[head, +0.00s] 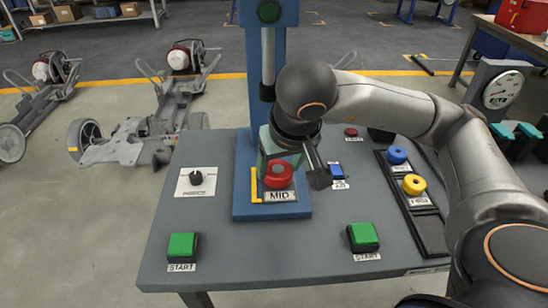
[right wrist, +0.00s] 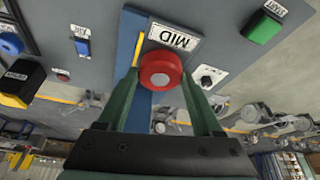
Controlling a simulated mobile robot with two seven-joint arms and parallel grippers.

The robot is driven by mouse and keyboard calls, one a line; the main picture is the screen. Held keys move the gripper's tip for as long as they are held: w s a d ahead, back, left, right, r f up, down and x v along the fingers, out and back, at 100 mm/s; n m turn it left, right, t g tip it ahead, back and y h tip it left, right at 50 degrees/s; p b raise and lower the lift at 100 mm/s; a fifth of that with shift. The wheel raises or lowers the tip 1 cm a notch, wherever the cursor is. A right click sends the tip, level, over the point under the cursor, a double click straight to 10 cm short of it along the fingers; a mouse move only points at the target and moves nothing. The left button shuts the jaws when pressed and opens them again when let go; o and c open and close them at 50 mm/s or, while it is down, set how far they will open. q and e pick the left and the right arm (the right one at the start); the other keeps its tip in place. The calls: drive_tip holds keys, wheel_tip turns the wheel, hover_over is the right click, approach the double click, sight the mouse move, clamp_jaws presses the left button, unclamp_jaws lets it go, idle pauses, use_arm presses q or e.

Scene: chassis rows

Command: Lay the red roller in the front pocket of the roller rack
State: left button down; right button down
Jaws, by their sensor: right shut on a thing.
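The red roller (head: 279,175) is over the blue press base by the MID label. It also shows in the right wrist view (right wrist: 160,70), between the green fingertips of my right gripper (right wrist: 165,80). My right gripper (head: 290,165) is shut on it. I cannot tell whether the roller still touches the base. The roller rack (head: 431,236) is the dark strip at the right of the table. It holds a blue roller (head: 397,155) at the back and a yellow roller (head: 414,184) in front of that. Its front pocket, nearest me, looks empty. My left gripper is not in view.
The blue press column (head: 258,85) rises behind the roller. Two green START buttons (head: 182,246) (head: 363,237), a black knob (head: 196,178) and a small blue button (head: 337,172) stand on the table.

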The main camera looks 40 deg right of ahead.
sight(279, 179)
drive_tip(key=s, duration=0.1)
drive_tip(key=a+r, duration=0.1)
drive_tip(key=s, duration=0.1)
drive_tip(key=shift+s+a+r, duration=0.25)
drive_tip(key=shift+s+r, duration=0.1)
drive_tip(key=shift+s+r+p, duration=0.2)
drive_tip(key=shift+r+p, duration=0.15)
drive_tip(key=shift+r, duration=0.2)
drive_tip(key=shift+r+p, duration=0.6)
drive_tip(key=shift+r, duration=0.35)
drive_tip(key=shift+f, duration=0.1)
